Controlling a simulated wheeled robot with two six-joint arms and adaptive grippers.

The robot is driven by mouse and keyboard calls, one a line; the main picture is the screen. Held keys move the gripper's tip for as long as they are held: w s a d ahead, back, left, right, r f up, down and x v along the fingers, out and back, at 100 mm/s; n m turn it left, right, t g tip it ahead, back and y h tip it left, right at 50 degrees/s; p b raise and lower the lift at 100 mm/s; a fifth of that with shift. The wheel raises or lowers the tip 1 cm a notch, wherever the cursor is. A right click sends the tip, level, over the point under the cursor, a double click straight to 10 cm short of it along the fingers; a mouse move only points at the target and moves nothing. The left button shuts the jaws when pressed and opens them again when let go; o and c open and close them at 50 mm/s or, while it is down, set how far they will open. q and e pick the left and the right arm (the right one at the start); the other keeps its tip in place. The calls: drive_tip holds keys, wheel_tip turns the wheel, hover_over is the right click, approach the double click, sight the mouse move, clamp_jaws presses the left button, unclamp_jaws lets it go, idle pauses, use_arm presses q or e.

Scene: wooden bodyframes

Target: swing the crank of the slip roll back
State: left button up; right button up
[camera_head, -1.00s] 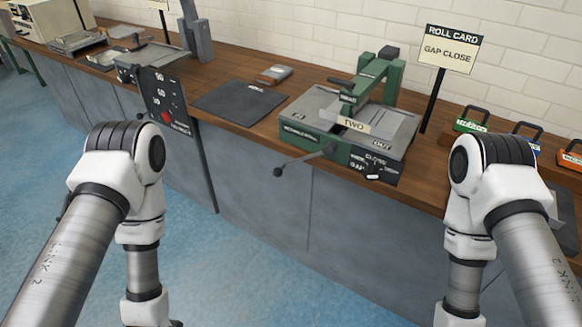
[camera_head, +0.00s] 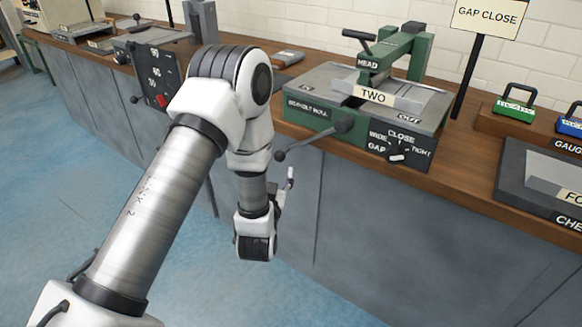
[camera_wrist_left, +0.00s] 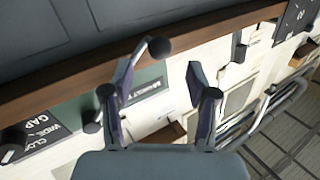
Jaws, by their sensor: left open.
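The slip roll (camera_head: 325,137) is a green and grey bench machine with a "TWO" plate, near the bench's front edge. Its crank (camera_head: 312,140) runs from a dark hub on the front face down and left to a black ball knob. In the left wrist view the crank's ball knob (camera_wrist_left: 159,47) sits just beyond the fingertips, roughly between them and apart from them. My left gripper (camera_head: 290,176) is below and close to the knob in the head view, partly hidden by my arm. In the left wrist view my left gripper (camera_wrist_left: 161,70) is open and empty. My right gripper is out of view.
A gap dial (camera_head: 397,155) with a pale pointer is on the machine's right front. A "GAP CLOSE" card (camera_head: 488,14) stands behind it. Gauge blocks with handles (camera_head: 513,110) are at right. A dark panel with numbers (camera_head: 158,88) stands left. The floor before the bench is clear.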

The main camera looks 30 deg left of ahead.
sight(279, 160)
use_arm(q)
drive_tip(key=x, duration=0.7)
drive_tip(key=shift+w, duration=0.15)
clamp_jaws()
